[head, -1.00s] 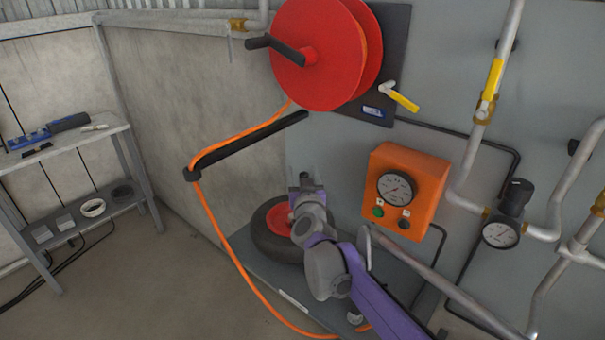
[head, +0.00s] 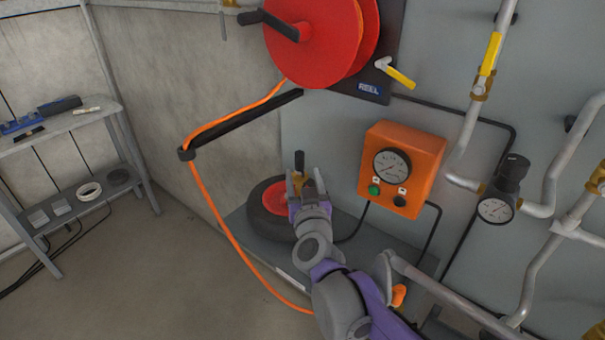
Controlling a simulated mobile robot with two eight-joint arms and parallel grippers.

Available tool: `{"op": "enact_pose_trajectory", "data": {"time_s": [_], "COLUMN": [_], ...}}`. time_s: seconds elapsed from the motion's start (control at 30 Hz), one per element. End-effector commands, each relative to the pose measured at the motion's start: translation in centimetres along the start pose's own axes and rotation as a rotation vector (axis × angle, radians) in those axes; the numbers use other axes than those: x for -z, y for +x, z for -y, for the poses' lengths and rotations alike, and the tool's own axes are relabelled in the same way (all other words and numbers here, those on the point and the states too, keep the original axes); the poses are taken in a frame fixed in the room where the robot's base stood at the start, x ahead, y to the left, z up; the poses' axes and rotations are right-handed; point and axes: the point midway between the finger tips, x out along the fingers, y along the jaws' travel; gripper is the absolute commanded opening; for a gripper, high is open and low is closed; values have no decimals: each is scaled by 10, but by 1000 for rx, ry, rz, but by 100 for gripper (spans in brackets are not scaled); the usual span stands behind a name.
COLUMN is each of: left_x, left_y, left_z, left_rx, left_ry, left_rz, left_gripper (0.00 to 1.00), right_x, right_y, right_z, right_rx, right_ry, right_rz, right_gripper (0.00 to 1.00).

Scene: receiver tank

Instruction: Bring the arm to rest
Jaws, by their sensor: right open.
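My right arm comes in from the bottom right. Its gripper (head: 301,179) is open over the wheel (head: 262,222), a black tyre with a red rim that lies on a low grey platform. A small fitting with a black top and brass body (head: 299,160) shows at the fingers. I cannot tell whether the fingers touch it. The gripper hides part of the wheel. My left gripper is not in view.
An orange box (head: 402,168) with a gauge and buttons is on the grey panel to the right, near pipes and another gauge (head: 495,210). A red reel (head: 315,40) hangs above. An orange hose (head: 215,222) loops at left. A shelf (head: 75,190) stands far left.

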Motion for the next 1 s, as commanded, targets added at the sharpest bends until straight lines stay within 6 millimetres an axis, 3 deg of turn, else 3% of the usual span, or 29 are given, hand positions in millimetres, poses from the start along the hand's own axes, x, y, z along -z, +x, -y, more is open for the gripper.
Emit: {"op": "enact_pose_trajectory", "data": {"time_s": [0.17, 0.27, 0.37, 0.57, 0.8, 1.0], "left_x": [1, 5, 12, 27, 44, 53], "left_y": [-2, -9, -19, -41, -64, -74], "left_z": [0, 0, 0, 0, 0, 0], "left_rx": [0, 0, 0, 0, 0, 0], "left_ry": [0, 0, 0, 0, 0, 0], "left_rz": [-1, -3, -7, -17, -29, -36], "left_gripper": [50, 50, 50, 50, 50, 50], "right_x": [2, 4, -1, -43, -106, -137], "right_y": [-4, -21, -51, -140, -260, -331], "right_z": [-3, -10, -22, -59, -114, -146], "right_rx": [13, 57, 120, 170, 34, -119], "right_ry": [-1, -2, -1, 11, 56, 95], "right_rz": [10, 50, 140, 443, 832, 1033], "right_gripper": [64, 64, 64, 64, 64, 64]}}
